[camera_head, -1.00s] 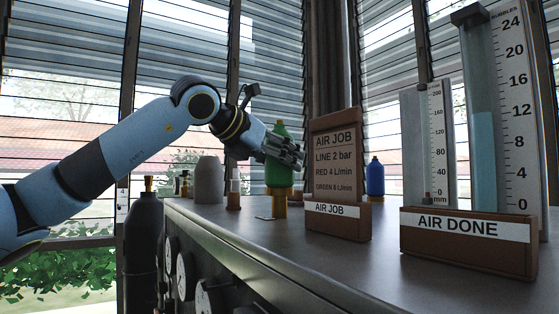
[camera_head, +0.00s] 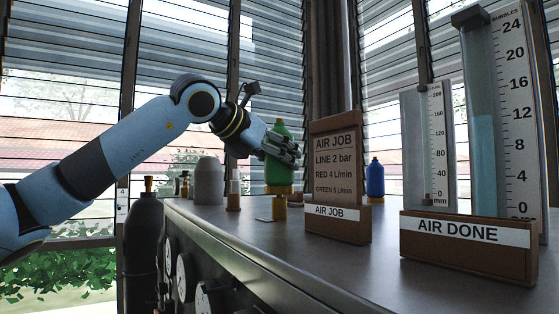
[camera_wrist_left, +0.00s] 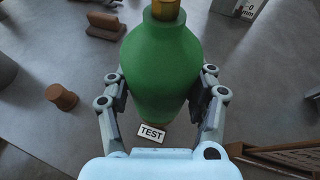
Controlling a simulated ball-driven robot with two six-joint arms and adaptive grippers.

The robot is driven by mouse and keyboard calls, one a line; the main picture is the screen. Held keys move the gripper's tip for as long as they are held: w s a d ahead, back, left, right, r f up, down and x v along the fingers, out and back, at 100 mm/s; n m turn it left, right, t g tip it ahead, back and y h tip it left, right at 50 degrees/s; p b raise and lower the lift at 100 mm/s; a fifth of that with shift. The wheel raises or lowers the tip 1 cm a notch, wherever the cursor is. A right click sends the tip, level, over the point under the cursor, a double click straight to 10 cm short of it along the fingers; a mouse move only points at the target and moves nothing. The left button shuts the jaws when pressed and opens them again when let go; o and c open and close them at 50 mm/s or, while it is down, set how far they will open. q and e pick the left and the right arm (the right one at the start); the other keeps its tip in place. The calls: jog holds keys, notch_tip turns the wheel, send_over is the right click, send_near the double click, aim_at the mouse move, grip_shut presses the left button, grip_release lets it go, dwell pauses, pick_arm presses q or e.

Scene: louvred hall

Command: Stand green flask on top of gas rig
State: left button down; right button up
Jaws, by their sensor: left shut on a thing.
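The green flask (camera_head: 279,171) is upright in the head view, with a brass-coloured band at its lower end. My left gripper (camera_head: 283,150) is shut on it, its fingers across the body. A short brass-coloured post (camera_head: 279,208) stands directly below; I cannot tell if the two touch. In the left wrist view the green flask (camera_wrist_left: 162,72) fills the middle between the two fingers of the left gripper (camera_wrist_left: 161,88), with a brass part at the picture's top. I cannot tell for sure which thing is the gas rig. My right gripper is not in view.
The dark bench (camera_head: 300,250) has gauges (camera_head: 184,276) on its front. The AIR JOB sign (camera_head: 335,150) stands right of the flask, the blue flask (camera_head: 375,180) behind it. The AIR DONE stand (camera_head: 465,255) is far right. A grey vessel (camera_head: 208,182) and brown peg (camera_head: 233,202) stand left.

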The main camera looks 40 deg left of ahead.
aim_at(276, 124)
pick_arm(q)
notch_tip(276, 124, up, 6)
jog(key=p, duration=0.5)
jog(key=shift+r, duration=0.2)
jog(key=shift+f, duration=0.1)
